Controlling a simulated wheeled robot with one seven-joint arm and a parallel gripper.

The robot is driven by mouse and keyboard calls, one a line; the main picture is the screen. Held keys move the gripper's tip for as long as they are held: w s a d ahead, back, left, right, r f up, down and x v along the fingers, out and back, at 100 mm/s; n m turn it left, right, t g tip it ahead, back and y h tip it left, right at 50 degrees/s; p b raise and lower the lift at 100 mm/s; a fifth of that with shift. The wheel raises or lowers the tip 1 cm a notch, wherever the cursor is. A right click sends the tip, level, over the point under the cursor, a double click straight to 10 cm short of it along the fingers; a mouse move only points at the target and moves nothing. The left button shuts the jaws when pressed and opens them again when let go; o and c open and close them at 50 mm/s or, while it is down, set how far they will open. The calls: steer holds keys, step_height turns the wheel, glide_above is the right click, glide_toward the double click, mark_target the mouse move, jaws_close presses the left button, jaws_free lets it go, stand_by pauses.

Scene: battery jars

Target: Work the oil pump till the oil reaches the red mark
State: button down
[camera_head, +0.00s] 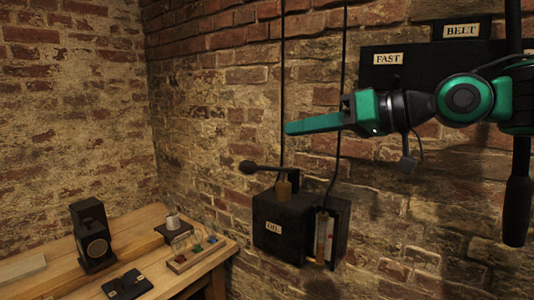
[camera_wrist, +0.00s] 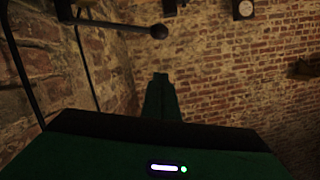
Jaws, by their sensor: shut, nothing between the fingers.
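The oil pump is a black box (camera_head: 276,226) labelled OIL, fixed to the brick wall. Its lever (camera_head: 268,170) sticks out to the left above the box and ends in a dark ball knob (camera_head: 248,167). The knob also shows at the top of the wrist view (camera_wrist: 158,31). A sight glass (camera_head: 325,237) with some red in it sits on the box's right side; the oil level and mark are too small to tell. My green gripper (camera_head: 287,128) is shut and empty, above the lever and apart from it, pointing left.
A wooden bench (camera_head: 135,226) at lower left holds a black box-shaped device (camera_head: 92,236), a rack of small coloured items (camera_head: 192,252) and a dark plate (camera_head: 127,285). Thin cables (camera_head: 283,80) run down the wall to the pump. Black panels labelled FAST (camera_head: 388,59) and BELT (camera_head: 461,31) are at upper right.

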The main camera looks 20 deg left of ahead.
steer(key=w+a+f, duration=0.2)
steer(key=a+f, duration=0.4)
steer(key=a, duration=0.3)
stand_by(0.5)
steer(key=shift+f, duration=0.1)
